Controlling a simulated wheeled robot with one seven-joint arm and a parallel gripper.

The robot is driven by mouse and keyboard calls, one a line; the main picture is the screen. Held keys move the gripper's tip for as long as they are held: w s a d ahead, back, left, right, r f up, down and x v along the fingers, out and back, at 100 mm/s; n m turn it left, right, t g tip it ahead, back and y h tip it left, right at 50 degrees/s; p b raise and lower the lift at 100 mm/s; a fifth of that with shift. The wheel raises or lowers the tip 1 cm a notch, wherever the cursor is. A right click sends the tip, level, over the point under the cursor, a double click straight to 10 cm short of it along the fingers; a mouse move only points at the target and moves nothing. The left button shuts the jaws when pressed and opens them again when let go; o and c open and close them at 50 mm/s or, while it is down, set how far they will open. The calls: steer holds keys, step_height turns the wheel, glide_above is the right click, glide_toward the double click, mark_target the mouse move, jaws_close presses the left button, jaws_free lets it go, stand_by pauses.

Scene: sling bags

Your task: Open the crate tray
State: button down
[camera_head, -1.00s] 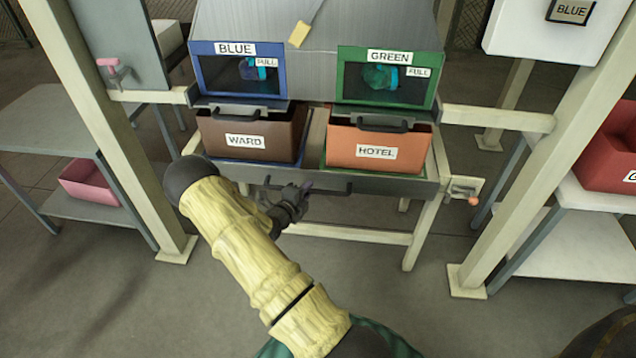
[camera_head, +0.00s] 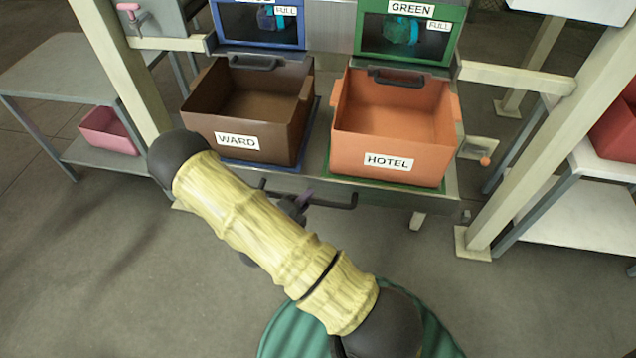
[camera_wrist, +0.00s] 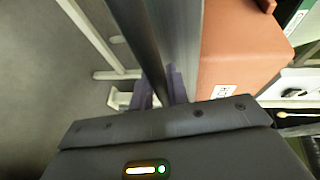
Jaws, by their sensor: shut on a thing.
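The crate tray (camera_head: 392,191) is a grey metal tray pulled out toward me from under the two chute openings. It has a dark bar handle (camera_head: 334,205) along its front edge. It carries a brown crate marked WARD (camera_head: 200,126) on a blue mat and an orange crate marked HOTEL (camera_head: 370,143) on a green mat. Both crates look empty. My gripper (camera_head: 303,197) is at the handle, partly hidden behind my arm. In the wrist view the purple fingertips (camera_wrist: 160,90) are closed around the dark handle bar.
Blue (camera_head: 258,28) and green (camera_head: 411,38) chutes marked FULL stand behind the crates. A post (camera_head: 125,75) on the left and another (camera_head: 545,140) on the right flank the tray. A pink bin (camera_head: 107,132) sits on a left shelf. Floor in front is clear.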

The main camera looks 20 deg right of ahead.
steer(key=s+a, duration=0.3)
steer(key=s, duration=0.2)
steer(key=shift+a, duration=0.2)
steer(key=shift+f, duration=0.1)
steer(key=c, duration=1.4)
jaws_free()
steer(key=shift+w, duration=0.1)
steer(key=shift+o, duration=0.2)
steer(key=shift+a, duration=0.1)
steer(key=p+v, duration=0.2)
steer(key=v, duration=1.5)
steer(key=shift+a, duration=0.15)
